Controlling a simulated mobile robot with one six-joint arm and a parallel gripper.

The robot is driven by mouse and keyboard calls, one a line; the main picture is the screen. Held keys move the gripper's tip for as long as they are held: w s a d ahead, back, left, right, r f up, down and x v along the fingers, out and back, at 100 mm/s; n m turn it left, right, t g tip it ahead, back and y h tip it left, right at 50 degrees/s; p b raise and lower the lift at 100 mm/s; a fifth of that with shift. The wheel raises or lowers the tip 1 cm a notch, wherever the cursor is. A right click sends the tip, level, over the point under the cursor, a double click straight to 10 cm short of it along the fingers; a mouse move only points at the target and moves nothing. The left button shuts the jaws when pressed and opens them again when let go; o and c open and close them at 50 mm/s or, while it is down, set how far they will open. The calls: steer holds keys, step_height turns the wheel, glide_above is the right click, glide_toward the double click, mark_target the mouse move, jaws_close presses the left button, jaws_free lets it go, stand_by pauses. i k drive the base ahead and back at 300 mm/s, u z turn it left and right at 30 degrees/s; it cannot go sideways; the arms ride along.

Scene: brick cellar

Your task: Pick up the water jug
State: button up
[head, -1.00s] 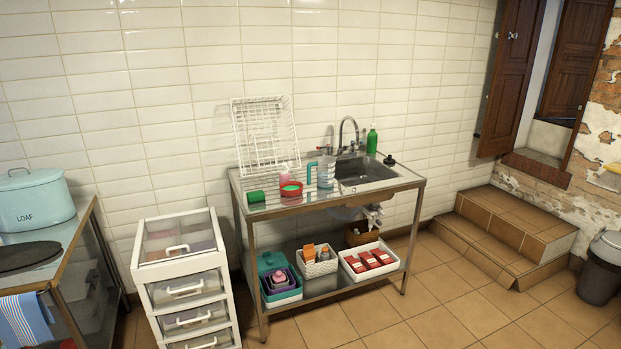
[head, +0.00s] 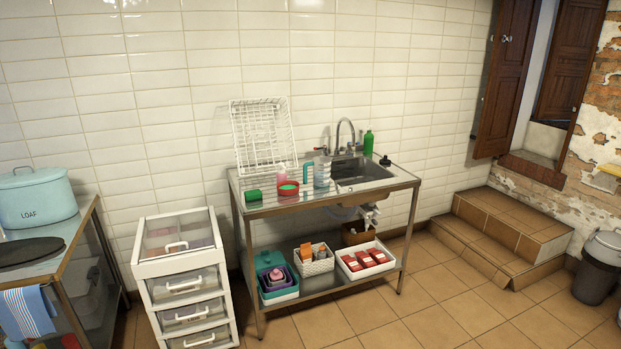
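The water jug (head: 321,174) looks clear, with a teal handle (head: 308,173) on its left side. It stands upright on the steel sink table (head: 268,202), just left of the basin (head: 363,172). A red bowl (head: 288,189) with something green in it is close to its left, and a pink bottle (head: 282,173) is behind the bowl. My gripper is not in the head view.
A green bottle (head: 368,143) and the tap (head: 346,136) are behind the basin. A white drawer unit (head: 177,262) stands at the table's left end. The lower shelf holds several boxes and baskets. Tiled floor (head: 455,310) is free at front right; steps (head: 510,226) rise at right.

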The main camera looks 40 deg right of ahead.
mark_target(321, 165)
steer(key=i, duration=1)
steer(key=u, duration=0.05)
